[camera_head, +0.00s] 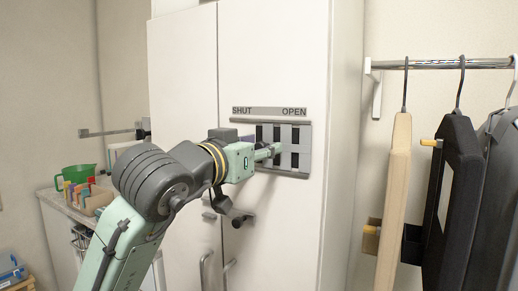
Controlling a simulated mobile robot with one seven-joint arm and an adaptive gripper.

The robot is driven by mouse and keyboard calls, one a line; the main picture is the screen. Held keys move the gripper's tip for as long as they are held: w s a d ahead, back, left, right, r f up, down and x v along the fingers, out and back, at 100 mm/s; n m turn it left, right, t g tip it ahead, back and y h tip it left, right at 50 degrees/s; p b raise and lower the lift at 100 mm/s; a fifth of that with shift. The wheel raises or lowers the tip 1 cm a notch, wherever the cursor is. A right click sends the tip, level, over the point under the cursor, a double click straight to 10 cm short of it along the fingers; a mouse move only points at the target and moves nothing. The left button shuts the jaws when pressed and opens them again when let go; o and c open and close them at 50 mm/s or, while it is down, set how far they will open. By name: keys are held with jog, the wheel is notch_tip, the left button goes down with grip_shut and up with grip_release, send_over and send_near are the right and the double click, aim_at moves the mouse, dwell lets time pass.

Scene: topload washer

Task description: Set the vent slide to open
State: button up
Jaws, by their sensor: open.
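The vent slide (304,152) is a grey slotted plate on the right door of a tall white cabinet. A label strip above it reads SHUT at the left and OPEN at the right. Several dark slots show through the plate. My gripper (274,151) is at the left-middle part of the plate, with its fingers pointing right and towards it. The fingers are open. I cannot tell whether the fingers touch the slide.
Door handles (206,270) are low on the white cabinet (275,60). At the left, a counter holds a green measuring jug (76,175) and a box of coloured items.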

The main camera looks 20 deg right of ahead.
jog(key=v, duration=1.2)
